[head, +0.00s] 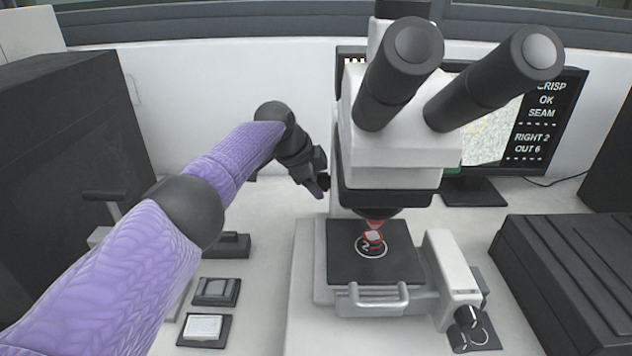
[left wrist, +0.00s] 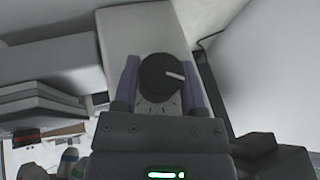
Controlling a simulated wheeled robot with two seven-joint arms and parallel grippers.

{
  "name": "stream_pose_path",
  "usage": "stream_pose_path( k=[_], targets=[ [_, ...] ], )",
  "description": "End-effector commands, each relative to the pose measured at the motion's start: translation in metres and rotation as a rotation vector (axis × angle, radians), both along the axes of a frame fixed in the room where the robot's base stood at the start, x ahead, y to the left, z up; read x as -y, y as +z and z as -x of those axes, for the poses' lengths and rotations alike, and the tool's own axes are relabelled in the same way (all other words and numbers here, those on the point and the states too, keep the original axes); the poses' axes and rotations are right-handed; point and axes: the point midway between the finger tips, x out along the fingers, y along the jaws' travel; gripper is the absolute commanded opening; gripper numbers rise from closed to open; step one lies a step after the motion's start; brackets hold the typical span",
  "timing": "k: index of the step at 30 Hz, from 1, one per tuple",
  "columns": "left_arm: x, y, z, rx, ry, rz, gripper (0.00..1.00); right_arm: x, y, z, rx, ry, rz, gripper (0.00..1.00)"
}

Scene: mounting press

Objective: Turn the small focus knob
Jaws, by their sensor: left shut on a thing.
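A round black knob (left wrist: 156,82) with a white pointer line sits on a pale housing with small tick marks below it. The line points right and slightly down in the left wrist view. My left gripper (left wrist: 160,66) has its purple fingers on both sides of this knob and is shut on it. In the head view the gripper (head: 319,187) is at the left side of the microscope (head: 385,155), where the knob is mostly hidden. My right gripper is not in view.
The monitor (head: 540,125) behind reads CRISP OK, SEAM, RIGHT 2, OUT 6. A red-and-white piece (head: 373,237) is on the dark stage (head: 345,265). Black knobs (head: 467,317) are on the right-hand arm. Small trays (head: 205,330) lie left; a black box (head: 565,275) stands right.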

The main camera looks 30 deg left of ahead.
Motion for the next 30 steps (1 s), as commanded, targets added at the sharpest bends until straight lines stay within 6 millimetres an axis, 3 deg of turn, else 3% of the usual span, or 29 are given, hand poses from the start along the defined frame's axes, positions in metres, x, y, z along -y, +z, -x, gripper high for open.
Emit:
stream_pose_path(
  k=[2, 3, 7, 17, 25, 30],
  targets=[
    [-0.001, -0.002, 0.001, -0.006, 0.001, -0.003, 0.0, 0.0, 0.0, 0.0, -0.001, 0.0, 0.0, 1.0],
    [-0.001, -0.002, 0.001, -0.006, 0.001, -0.003, 0.62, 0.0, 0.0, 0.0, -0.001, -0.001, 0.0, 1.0],
    [-0.001, -0.002, 0.001, -0.004, 0.0, -0.002, 0.89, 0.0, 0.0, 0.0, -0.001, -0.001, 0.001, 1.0],
    [-0.001, 0.003, 0.002, -0.001, 0.0, -0.001, 0.89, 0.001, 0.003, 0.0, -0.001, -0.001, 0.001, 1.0],
    [-0.013, 0.051, 0.024, 0.002, -0.001, -0.004, 0.89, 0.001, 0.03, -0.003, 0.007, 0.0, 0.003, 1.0],
    [-0.02, 0.077, 0.039, 0.0, 0.0, -0.002, 0.89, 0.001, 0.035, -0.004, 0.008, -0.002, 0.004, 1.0]
  ],
)
